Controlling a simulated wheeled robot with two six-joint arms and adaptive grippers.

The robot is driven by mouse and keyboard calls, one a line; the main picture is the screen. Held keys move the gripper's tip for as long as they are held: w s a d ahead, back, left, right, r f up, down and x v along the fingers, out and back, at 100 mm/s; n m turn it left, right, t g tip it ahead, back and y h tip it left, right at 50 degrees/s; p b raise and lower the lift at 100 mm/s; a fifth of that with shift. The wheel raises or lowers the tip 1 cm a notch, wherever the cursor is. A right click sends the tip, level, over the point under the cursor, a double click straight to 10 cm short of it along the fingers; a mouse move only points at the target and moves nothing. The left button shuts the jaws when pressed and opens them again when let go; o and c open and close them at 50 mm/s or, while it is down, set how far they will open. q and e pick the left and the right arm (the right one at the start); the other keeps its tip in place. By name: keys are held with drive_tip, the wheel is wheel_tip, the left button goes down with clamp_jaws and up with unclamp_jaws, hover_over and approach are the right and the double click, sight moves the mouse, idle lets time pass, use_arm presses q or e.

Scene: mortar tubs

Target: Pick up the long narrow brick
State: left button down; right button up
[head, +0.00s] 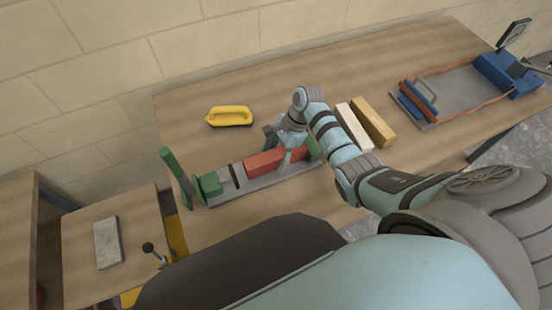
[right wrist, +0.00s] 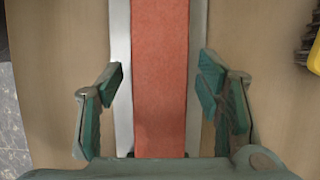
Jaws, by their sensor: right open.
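A long narrow red brick (head: 262,164) lies in a grey metal holder (head: 262,184) with green end pieces on the wooden table. My right gripper (head: 289,143) is over the brick's right part and hides some of it. In the right wrist view the red brick (right wrist: 160,70) runs up the middle. The open fingers of my right gripper (right wrist: 161,80) stand on either side of it, with a gap on both sides. They are not closed on it. Whether the fingertips are down at brick height I cannot tell. My left gripper is not in view.
A green upright post (head: 177,177) stands at the holder's left end. A yellow-handled tool (head: 230,116) lies behind. A white block (head: 354,126) and a tan block (head: 374,122) lie right of my arm. A blue-ended frame (head: 460,90) is farther right.

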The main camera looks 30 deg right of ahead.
drive_tip(key=shift+r, duration=0.1)
clamp_jaws()
drive_tip(key=shift+r, duration=0.15)
